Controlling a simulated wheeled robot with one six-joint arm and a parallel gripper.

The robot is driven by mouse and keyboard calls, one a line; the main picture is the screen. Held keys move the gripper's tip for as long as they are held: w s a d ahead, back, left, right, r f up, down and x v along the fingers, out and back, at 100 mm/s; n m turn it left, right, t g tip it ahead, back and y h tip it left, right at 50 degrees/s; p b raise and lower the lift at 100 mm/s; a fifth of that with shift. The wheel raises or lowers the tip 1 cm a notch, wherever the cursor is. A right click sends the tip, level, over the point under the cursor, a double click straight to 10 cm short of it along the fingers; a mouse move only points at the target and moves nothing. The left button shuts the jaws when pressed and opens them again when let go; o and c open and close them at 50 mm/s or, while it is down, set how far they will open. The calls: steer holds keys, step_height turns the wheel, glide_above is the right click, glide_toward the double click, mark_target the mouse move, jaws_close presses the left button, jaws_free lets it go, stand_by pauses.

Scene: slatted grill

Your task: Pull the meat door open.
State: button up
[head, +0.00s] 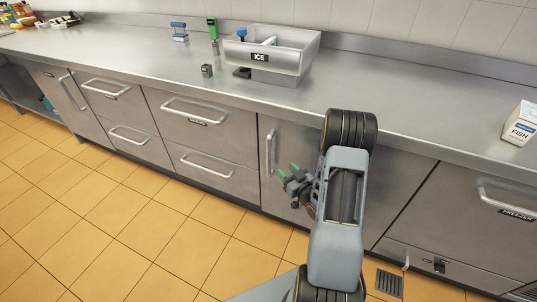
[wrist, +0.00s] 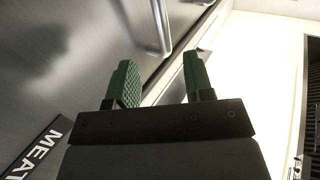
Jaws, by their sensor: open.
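The meat door (head: 290,137) is a flat steel panel under the counter, and it looks closed and flush with the front. Its handle (head: 270,152) is a vertical metal bar near the door's left edge; the bar also shows at the top of the wrist view (wrist: 163,28). A MEAT label (wrist: 38,150) is on the panel in the wrist view. My gripper (head: 288,170), with green fingers, is open and empty just right of and below the handle. In the wrist view the fingers (wrist: 158,60) point toward the handle's end, with a gap before it. My arm hides much of the panel in the head view.
Steel drawers with bar handles (head: 205,164) lie to the left. A freezer drawer (head: 480,215) is to the right. An ICE bin (head: 285,57) and a FISH carton (head: 521,124) stand on the counter. The tiled floor (head: 120,220) in front is clear.

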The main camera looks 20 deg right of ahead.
mark_target(270, 153)
steer(key=w, duration=0.4)
steer(key=w+a, duration=0.1)
steer(key=w, duration=0.3)
steer(key=w+a, duration=0.1)
steer(key=w, duration=0.3)
steer(key=shift+w, duration=0.2)
jaws_close()
